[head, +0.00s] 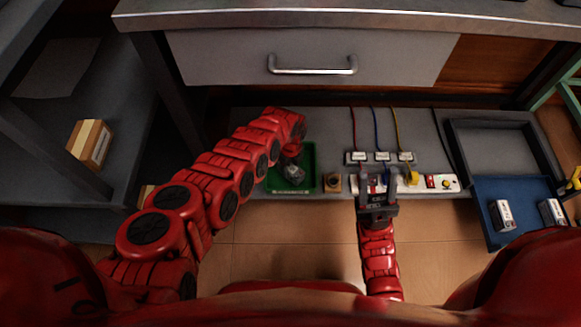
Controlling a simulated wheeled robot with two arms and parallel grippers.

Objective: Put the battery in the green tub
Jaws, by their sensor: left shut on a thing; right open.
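The green tub (312,160) sits on the low grey shelf, left of the middle. My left arm reaches over it, and my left gripper (293,174) points down inside its outline. This gripper is shut on a small greyish thing; its own arm and the dark view keep me from telling what it is. Two box-shaped batteries, white and dark, lie in the blue tray at the right: one battery (502,215) and another battery (552,211). My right gripper (378,178) is open over the front strip of the shelf, right of the tub.
The blue tray (487,185) stands in front of a dark grey tray (492,122). White blocks (382,156) with red, blue and yellow wires sit near my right gripper. A drawer (310,60) overhangs the shelf.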

